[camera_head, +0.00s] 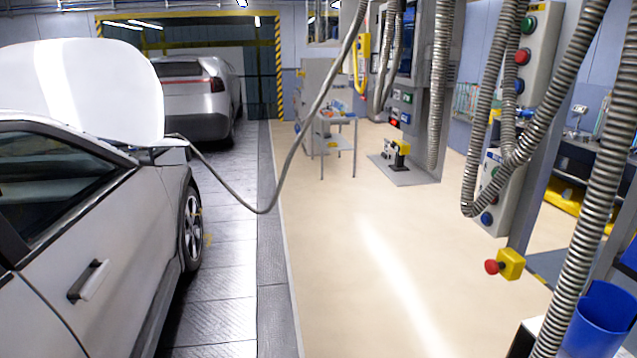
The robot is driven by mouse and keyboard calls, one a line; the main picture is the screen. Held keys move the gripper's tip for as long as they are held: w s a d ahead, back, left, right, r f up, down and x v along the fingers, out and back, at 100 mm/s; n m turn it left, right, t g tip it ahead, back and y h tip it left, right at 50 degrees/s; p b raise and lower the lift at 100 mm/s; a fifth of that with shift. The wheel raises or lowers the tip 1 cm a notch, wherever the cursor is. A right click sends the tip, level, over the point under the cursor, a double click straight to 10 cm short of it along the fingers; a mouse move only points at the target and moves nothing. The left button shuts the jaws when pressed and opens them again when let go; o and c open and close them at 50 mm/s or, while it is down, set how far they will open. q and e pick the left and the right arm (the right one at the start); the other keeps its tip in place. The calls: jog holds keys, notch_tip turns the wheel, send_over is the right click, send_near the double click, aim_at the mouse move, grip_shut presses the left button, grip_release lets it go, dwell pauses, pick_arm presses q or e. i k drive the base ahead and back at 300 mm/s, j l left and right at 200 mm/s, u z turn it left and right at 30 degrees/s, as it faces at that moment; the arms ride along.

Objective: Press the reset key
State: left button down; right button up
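Several controls are in view, and I cannot tell which is the reset key. A grey panel (544,44) at upper right has a green button (528,24), a red button (522,57) and a blue button (518,87). A lower panel on the same post shows a blue button (487,218), partly behind hoses. A yellow box (511,264) with a red mushroom button (491,267) sticks out below. A far cabinet has small coloured buttons (406,97). A yellow pendant (362,65) hangs near it. Neither of my grippers is in view.
A white car (90,260) with raised hood (85,90) stands at left, with another car (195,95) behind. A grey hose (268,205) sags from the hood area. Ribbed hoses (597,185) hang at right above a blue bin (600,325). The beige floor (400,260) is clear.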

aim_at(405, 117)
jog(key=i+z, duration=0.2)
jog(key=i, duration=0.65)
jog(key=i+j+z, duration=0.2)
jog(key=i, duration=0.6)
jog(key=i+z, duration=0.4)
jog(key=i, duration=1.15)
jog(key=i+j+z, duration=0.1)
jog(key=z, duration=0.15)
